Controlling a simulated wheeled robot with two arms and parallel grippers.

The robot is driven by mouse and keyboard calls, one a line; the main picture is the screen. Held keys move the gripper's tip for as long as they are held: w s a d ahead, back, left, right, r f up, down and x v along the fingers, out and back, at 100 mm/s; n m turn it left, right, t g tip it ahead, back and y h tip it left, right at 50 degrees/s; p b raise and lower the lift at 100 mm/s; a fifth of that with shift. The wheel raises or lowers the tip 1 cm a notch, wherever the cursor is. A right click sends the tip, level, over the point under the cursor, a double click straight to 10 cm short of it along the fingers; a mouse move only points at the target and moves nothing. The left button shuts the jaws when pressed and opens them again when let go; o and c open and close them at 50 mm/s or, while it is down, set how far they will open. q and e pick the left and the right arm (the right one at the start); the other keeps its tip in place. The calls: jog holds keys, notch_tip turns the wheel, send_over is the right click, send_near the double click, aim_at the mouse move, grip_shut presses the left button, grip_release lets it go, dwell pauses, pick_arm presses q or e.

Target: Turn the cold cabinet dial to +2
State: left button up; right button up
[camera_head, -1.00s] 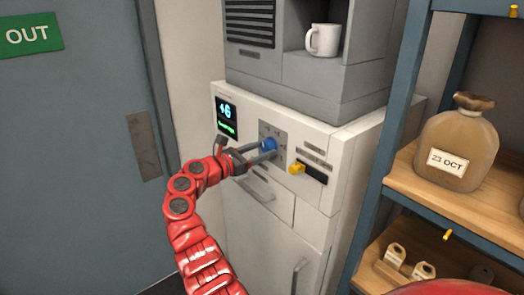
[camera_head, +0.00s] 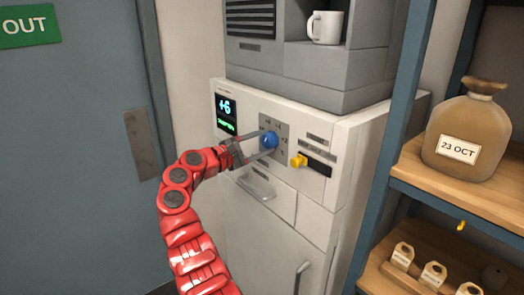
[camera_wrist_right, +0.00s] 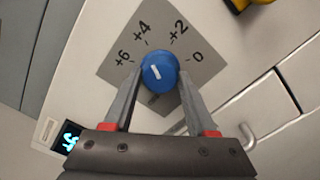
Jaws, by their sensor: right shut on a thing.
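The blue dial (camera_head: 268,141) sits on a grey plate (camera_head: 283,134) on the front of the white cold cabinet (camera_head: 318,214). In the right wrist view, the dial (camera_wrist_right: 159,71) has +6, +4, +2 and 0 printed around its upper side. A short white mark shows on the dial, but I cannot tell which number it points at. The cabinet display (camera_head: 227,114) reads +6 with a green line below. My right gripper (camera_head: 264,147) is shut on the dial, one finger on each side, as the wrist view (camera_wrist_right: 157,88) shows. My left gripper is not in view.
A yellow knob (camera_head: 298,160) is right of the dial. A grey machine with a white mug (camera_head: 325,27) stands on the cabinet. A blue-framed shelf with a sack marked 23 OCT (camera_head: 465,135) is at right. A grey door (camera_head: 65,150) is at left.

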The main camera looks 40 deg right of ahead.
jog(key=m+b, duration=0.3)
jog(key=m, duration=0.1)
jog(key=shift+f+m, duration=0.1)
jog(key=shift+m, duration=0.3)
jog(key=shift+m+b, duration=1.4)
jog(key=shift+m, duration=0.8)
jog(key=o, duration=1.4)
jog(key=shift+r, duration=0.2)
jog(key=shift+c, duration=0.2)
